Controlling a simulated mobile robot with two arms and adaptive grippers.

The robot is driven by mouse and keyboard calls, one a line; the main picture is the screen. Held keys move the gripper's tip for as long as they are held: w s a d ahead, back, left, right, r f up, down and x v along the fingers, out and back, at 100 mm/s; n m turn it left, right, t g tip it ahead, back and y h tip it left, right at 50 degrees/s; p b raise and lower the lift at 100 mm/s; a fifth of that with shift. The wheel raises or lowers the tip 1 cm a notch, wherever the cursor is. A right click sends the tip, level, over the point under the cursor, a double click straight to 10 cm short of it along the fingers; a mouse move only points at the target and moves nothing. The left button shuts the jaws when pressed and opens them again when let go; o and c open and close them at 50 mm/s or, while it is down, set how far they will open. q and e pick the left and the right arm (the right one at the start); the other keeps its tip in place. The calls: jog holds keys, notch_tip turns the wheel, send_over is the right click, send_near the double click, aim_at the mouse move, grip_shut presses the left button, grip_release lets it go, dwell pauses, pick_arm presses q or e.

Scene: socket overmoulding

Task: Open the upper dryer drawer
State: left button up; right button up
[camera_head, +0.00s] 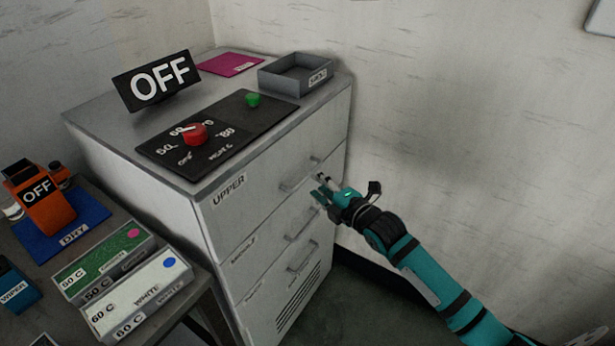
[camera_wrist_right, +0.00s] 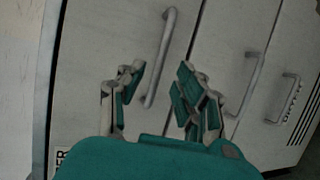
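The dryer is a grey metal cabinet with stacked drawers. The upper drawer (camera_head: 258,195), labelled UPPER, looks flush with the front. Its bar handle (camera_head: 298,178) also shows in the right wrist view (camera_wrist_right: 164,50). My right gripper (camera_head: 322,187), teal, is at the cabinet front by the right end of this handle. In the right wrist view its fingers (camera_wrist_right: 158,92) are spread apart. The near end of the handle appears between them in the picture; I cannot tell whether they touch it. My left gripper is not in view.
Handles of the middle drawer (camera_head: 301,226) and lower drawer (camera_head: 300,258) sit below. On top are a black panel with a red knob (camera_head: 194,134), an OFF sign (camera_head: 156,80) and a grey tray (camera_head: 296,75). A side table with boxes (camera_head: 139,292) stands left; a wall is right.

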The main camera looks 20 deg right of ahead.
aim_at(307, 175)
jog(key=x, duration=0.6)
jog(key=shift+c, duration=0.4)
grip_shut()
